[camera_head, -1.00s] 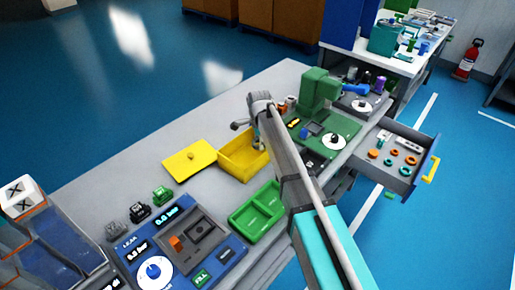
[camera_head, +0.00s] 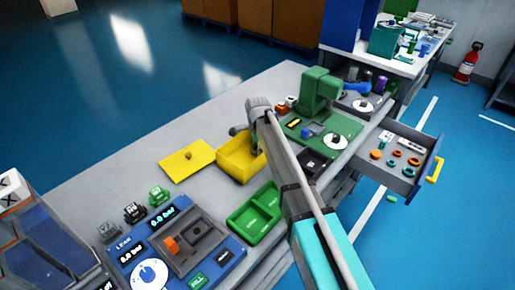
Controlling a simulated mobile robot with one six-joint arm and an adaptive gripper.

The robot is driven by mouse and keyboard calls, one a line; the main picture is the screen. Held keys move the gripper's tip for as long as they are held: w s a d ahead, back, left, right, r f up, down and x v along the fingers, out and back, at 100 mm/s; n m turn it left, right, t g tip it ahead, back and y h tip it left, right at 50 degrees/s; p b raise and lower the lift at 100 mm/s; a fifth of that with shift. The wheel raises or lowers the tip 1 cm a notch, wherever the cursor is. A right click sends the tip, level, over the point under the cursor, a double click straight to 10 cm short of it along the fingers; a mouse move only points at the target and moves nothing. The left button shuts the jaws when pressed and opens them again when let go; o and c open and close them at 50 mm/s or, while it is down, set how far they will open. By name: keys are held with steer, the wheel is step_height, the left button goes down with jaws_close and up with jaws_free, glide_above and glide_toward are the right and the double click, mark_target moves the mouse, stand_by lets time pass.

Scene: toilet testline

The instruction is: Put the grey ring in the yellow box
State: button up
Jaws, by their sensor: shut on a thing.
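The yellow box (camera_head: 235,171) stands open on the grey bench, with its flat yellow lid (camera_head: 187,160) lying beside it on the left. My gripper (camera_head: 256,151) is at the end of my arm, pointing down over the right part of the box. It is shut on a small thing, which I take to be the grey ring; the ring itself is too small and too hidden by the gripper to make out. I cannot tell how far the fingertips are above the box floor.
An open drawer (camera_head: 414,191) with orange and teal rings juts out at the right. A green press (camera_head: 319,91) stands behind my gripper. A green tray (camera_head: 246,228) and a blue test panel (camera_head: 207,266) are in front.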

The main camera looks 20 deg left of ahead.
mark_target(257, 148)
steer(key=shift+f, duration=0.2)
steer(key=o, duration=0.8)
steer(key=shift+r, duration=0.25)
step_height(257, 148, up, 12)
steer(key=p, duration=1.2)
stand_by(0.6)
